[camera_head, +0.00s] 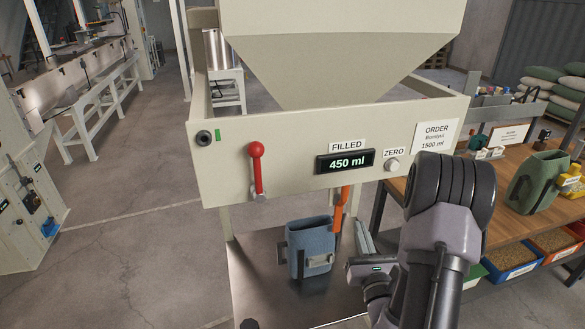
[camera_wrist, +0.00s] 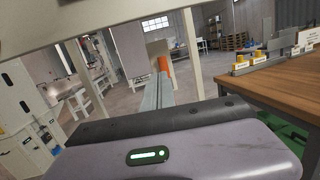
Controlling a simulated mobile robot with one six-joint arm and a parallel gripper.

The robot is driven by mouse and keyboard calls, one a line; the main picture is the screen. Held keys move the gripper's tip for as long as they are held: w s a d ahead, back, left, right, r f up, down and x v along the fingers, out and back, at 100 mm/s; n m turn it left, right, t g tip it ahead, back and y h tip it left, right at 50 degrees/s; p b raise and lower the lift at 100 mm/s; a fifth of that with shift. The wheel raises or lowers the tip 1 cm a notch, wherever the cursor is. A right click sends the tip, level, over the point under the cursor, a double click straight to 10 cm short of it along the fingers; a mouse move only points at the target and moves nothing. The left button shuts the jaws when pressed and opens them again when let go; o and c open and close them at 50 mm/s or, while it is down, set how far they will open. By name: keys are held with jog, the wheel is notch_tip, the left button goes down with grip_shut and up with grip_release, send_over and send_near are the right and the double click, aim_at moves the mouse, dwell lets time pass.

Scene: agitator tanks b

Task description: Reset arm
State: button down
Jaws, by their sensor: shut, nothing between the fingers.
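My gripper (camera_head: 359,230) is at the lower middle right of the head view, below the filling machine's front panel. Its fingers are together and empty; they also show end-on in the wrist view (camera_wrist: 160,88). A blue-grey jug (camera_head: 311,245) stands upright on the metal shelf under the hopper, left of my gripper and apart from it. An orange part (camera_head: 341,208) hangs beside the jug and shows beyond my fingertips in the wrist view (camera_wrist: 165,67). The red lever (camera_head: 256,165) points up. The display (camera_head: 345,162) reads FILLED 450 ml.
The order card (camera_head: 436,136) says 1500 ml. The ZERO knob (camera_head: 392,165) is beside the display. A wooden bench (camera_head: 500,200) on the right carries a green jug (camera_head: 535,183), with bins of grain (camera_head: 512,256) below. The floor at left is clear.

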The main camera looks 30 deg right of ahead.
jog(key=w+a+r+n+y, duration=0.1)
jog(key=a+r+n+y, duration=0.4)
jog(key=a, duration=0.4)
jog(key=w+a+r+n+g+y, duration=0.1)
jog(key=a+r+n+y, duration=0.2)
jog(key=a+n+y, duration=0.35)
jog(key=w+a+r+n+y, duration=0.2)
jog(key=a+r+n+y, duration=0.1)
jog(key=a+y, duration=0.6)
jog(key=s+a+n+g+y, duration=0.3)
jog(key=s+a+n+g, duration=0.8)
jog(key=a, duration=0.4)
jog(key=s+f+n+g+h, duration=0.45)
jog(key=s+n+h, duration=0.35)
jog(key=s, duration=0.2)
jog(key=w+d+r+n+t+h, duration=0.2)
jog(key=d+n+t+h, duration=0.1)
jog(key=d, duration=0.4)
jog(key=shift+d+r+t+h+b, duration=0.35)
jog(key=shift+t+h, duration=0.3)
jog(key=shift+h, duration=0.6)
